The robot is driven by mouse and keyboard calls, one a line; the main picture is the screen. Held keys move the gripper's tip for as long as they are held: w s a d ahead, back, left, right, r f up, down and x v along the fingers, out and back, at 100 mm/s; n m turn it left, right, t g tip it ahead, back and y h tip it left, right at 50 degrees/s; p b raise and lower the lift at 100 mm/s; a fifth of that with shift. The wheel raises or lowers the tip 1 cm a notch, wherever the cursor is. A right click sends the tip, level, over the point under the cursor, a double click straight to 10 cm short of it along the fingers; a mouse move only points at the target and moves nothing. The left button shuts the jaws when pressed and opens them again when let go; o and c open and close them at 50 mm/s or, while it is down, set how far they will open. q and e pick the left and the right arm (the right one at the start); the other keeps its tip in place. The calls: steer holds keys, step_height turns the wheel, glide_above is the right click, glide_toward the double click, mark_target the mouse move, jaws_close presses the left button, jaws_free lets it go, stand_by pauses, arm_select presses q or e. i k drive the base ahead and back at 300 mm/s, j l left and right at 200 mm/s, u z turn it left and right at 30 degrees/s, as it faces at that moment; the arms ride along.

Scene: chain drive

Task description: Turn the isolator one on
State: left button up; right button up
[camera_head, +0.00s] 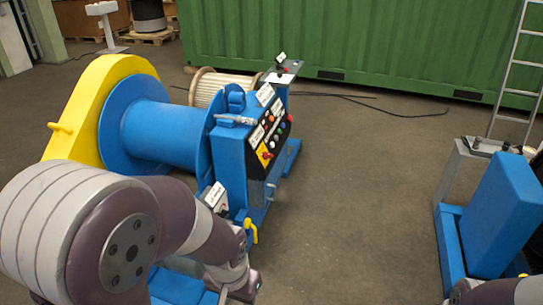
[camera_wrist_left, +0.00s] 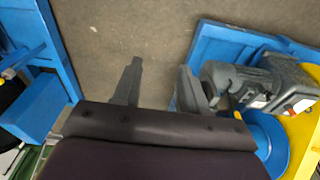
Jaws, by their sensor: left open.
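A blue machine cabinet (camera_head: 232,150) stands at the centre of the head view. Its black sloped panel (camera_head: 283,135) carries several coloured buttons and a red knob on a yellow plate (camera_head: 265,154). Its labels are too small to read, so I cannot tell which control is isolator one. A yellow handle (camera_head: 250,231) sits low on the cabinet's near side. In the left wrist view my left gripper (camera_wrist_left: 157,82) is open and empty, above the floor. My right gripper is out of view.
A yellow guard (camera_head: 88,90) and blue drum (camera_head: 165,135) adjoin the cabinet. A second blue machine (camera_head: 505,215) stands at the right. The floor (camera_head: 360,190) between them is clear. Grey motor-like parts (camera_wrist_left: 265,85) lie right of my fingers.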

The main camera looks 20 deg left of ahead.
mark_target(266, 155)
steer(key=i+l+u, duration=0.1)
steer(key=i, duration=0.95)
steer(key=i+l, duration=0.15)
steer(key=i, duration=0.85)
steer(key=j+u, duration=0.05)
